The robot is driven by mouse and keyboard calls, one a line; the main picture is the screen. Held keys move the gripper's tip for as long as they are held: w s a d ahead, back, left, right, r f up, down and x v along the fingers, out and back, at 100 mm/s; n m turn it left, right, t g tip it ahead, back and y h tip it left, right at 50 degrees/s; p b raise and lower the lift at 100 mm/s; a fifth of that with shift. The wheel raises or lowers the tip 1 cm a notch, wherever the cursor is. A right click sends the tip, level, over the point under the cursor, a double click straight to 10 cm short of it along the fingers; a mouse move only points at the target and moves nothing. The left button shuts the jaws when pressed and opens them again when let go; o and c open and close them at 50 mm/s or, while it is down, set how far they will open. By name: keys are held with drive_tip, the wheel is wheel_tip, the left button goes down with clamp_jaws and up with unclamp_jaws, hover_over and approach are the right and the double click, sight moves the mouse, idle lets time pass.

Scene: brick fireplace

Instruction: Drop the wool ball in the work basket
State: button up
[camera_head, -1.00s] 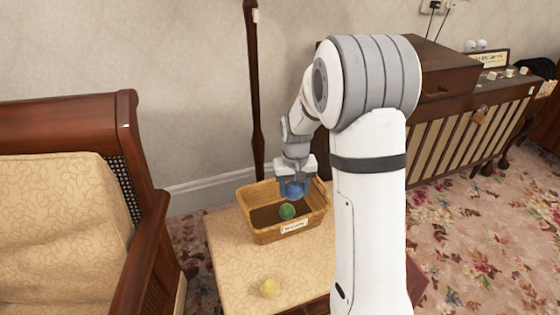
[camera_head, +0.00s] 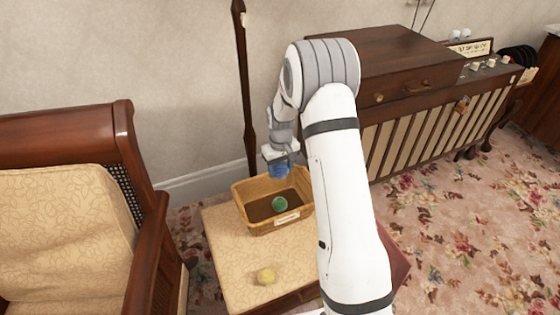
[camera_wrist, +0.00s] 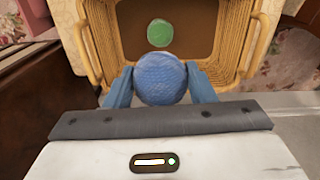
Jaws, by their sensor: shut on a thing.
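My gripper (camera_head: 279,172) is shut on a blue wool ball (camera_wrist: 160,78), seen clearly between the two blue fingers in the wrist view. The gripper holds the ball above the far rim of the wicker work basket (camera_head: 262,228), near its back edge in the head view. A green ball (camera_head: 280,204) lies inside the basket, and it also shows in the wrist view (camera_wrist: 159,33).
The basket stands on a low cushioned stool or table (camera_head: 232,262). A wooden armchair (camera_head: 70,220) is to the left. A thin dark wooden post (camera_head: 245,95) rises behind the basket. A wooden cabinet (camera_head: 400,70) stands at the right, on flowered carpet.

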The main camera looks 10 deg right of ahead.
wheel_tip(320, 180, down, 6)
drive_tip(key=b, duration=0.4)
drive_tip(key=o, duration=1)
drive_tip(key=shift+o, duration=0.2)
drive_tip(key=shift+r+p, duration=1.05)
drive_tip(key=shift+r, duration=2.85)
